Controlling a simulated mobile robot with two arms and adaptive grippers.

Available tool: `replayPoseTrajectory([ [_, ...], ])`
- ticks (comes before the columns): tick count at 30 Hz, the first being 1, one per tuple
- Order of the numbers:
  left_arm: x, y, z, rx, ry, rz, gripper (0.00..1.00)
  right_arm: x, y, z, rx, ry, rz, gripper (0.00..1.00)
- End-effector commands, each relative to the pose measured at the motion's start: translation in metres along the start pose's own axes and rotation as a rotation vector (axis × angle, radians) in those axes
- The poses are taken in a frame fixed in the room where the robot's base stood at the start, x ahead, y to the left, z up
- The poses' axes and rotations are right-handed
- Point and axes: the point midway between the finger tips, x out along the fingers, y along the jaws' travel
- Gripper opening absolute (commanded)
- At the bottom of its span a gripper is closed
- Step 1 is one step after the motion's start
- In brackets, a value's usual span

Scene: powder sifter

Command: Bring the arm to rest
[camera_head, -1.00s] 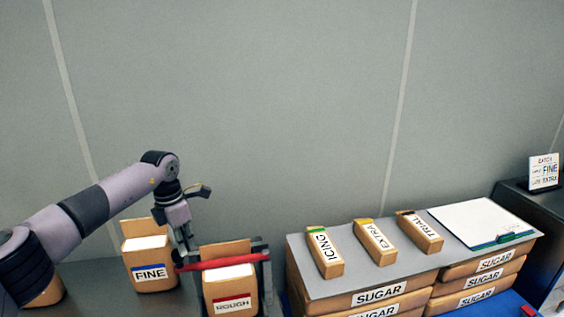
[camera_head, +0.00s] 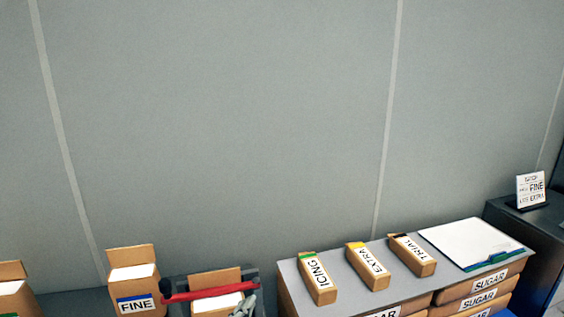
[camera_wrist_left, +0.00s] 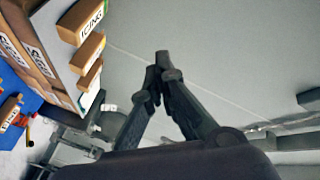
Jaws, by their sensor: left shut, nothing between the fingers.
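My left gripper shows in the left wrist view (camera_wrist_left: 161,70) with its two dark fingers meeting at the tips and nothing between them. The rest of the left arm is out of the head view. My right gripper is in neither view.
A red bar (camera_head: 208,290) crosses in front of that carton, right of the FINE carton (camera_head: 135,285). ICING (camera_head: 318,281), EXTRA (camera_head: 368,268) and TRIAL (camera_head: 412,256) boxes and a clipboard (camera_head: 470,242) lie on a grey top (camera_head: 345,290) over sugar packs.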

Motion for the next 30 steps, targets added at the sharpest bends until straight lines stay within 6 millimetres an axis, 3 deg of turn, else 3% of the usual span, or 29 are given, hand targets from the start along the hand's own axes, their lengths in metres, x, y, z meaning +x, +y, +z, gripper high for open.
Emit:
replayPoseTrajectory([
  [1,-0.024,0.011,0.033,-0.121,-0.135,0.04,0.0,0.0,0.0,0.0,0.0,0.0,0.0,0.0],
  [3,-0.058,0.026,0.072,-0.262,-0.31,0.095,0.0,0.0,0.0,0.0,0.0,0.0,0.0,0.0],
  [7,-0.125,0.056,0.122,-0.463,-0.583,0.196,0.0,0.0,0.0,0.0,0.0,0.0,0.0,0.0],
  [12,-0.195,0.081,0.15,-0.613,-0.811,0.295,0.0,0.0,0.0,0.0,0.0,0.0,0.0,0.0],
  [21,-0.29,0.107,0.163,-0.762,-1.083,0.424,0.0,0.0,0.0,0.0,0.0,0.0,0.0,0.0],
  [24,-0.318,0.113,0.163,-0.799,-1.159,0.463,0.0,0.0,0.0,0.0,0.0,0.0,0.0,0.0],
  [30,-0.297,0.157,0.2,-0.789,-1.166,0.471,0.0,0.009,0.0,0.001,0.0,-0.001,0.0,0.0],
])
